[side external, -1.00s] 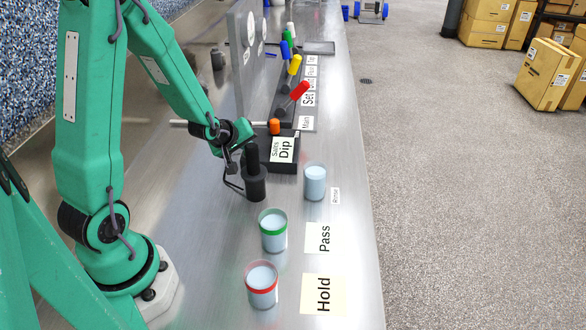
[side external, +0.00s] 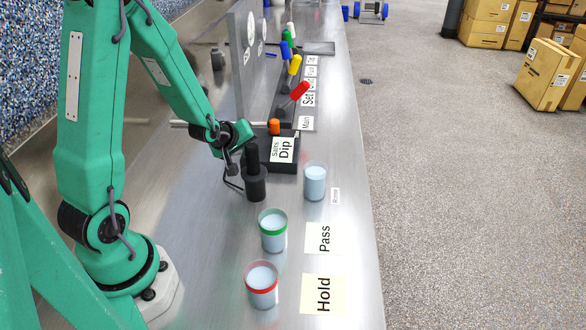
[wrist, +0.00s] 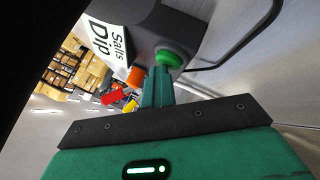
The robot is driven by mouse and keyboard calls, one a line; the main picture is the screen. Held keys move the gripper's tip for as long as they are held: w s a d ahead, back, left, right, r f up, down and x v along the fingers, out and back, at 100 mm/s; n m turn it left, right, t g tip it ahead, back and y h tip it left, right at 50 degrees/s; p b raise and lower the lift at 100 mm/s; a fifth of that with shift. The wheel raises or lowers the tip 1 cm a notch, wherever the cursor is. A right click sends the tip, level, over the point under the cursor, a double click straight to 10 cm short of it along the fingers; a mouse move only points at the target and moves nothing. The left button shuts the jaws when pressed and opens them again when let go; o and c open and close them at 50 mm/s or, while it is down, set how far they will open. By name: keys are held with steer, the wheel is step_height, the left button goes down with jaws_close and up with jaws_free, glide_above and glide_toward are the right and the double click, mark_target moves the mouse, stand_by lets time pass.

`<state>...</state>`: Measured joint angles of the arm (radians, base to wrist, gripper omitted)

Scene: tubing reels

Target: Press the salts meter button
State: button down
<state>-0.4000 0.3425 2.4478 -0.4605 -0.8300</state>
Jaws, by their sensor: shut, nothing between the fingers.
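The salts meter (side external: 291,164) is a black box with a white "Salts Dip" label (side external: 283,150), on the metal bench. Its label also shows in the wrist view (wrist: 107,42). In the wrist view a round green button (wrist: 170,58) sits on the meter's face. My gripper (wrist: 158,78) is shut and empty, its green fingertips just below the button in the picture. I cannot tell whether they touch it. In the side view my gripper (side external: 248,133) is at the meter's left end, and the button is hidden there.
A black cylinder (side external: 255,187) with a cable stands in front of the meter. Cups stand nearby: one beside the Rinse card (side external: 315,184), a green-banded one (side external: 273,232) and a red-banded one (side external: 262,288). An orange knob (side external: 274,127) and a red handle (side external: 299,91) lie behind.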

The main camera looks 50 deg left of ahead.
steer(key=shift+s+f, duration=0.3)
steer(key=shift+f, duration=0.15)
steer(key=shift+s+d+r, duration=0.1)
steer(key=shift+s, duration=0.15)
steer(key=shift+r, duration=0.15)
steer(key=shift+w+r, duration=0.2)
steer(key=shift+r, duration=2.9)
